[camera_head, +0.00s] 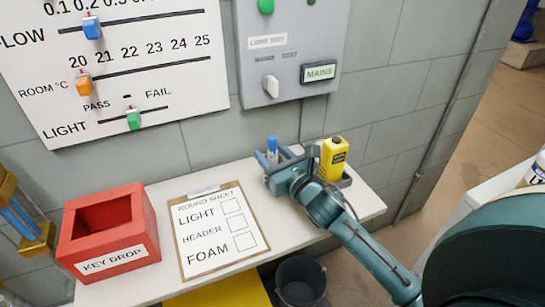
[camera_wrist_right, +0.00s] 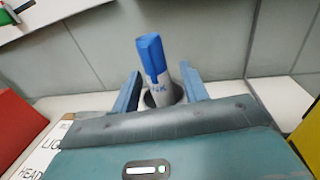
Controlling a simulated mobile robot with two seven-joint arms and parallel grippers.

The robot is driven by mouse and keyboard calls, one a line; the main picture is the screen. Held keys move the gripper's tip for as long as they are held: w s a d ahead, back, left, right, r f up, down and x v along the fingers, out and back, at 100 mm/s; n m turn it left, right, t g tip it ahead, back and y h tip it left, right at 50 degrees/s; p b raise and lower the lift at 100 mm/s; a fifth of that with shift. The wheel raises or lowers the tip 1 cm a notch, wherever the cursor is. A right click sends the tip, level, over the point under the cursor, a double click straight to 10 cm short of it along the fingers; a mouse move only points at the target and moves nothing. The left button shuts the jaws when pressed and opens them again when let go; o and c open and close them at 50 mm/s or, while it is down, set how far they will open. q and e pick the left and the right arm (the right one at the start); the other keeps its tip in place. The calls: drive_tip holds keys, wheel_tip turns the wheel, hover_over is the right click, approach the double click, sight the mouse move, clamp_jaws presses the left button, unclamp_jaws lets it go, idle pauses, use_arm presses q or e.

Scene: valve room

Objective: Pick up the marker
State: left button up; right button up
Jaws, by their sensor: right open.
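The marker (camera_head: 272,146) stands upright at the back of the shelf, with a blue cap and a white body. In the right wrist view the marker (camera_wrist_right: 152,65) rises from a dark round holder (camera_wrist_right: 163,93) and leans slightly left. My right gripper (camera_head: 285,156) is open around it. In the right wrist view its two blue-grey fingers (camera_wrist_right: 160,75) stand one on each side of the marker, with gaps showing. The marker's lower end is hidden in the holder. My left gripper is not in view.
A yellow bottle (camera_head: 333,158) stands in a dark tray just right of my right gripper. A clipboard (camera_head: 255,240) and a red key drop box (camera_head: 138,235) lie to the left on the white shelf (camera_head: 164,191). A wall panel (camera_head: 290,75) hangs above, and a bucket (camera_head: 300,285) is below.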

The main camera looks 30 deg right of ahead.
drive_tip(key=shift+c, duration=0.4)
clamp_jaws()
wheel_tip(320, 180, up, 10)
drive_tip(key=shift+p, duration=1.05)
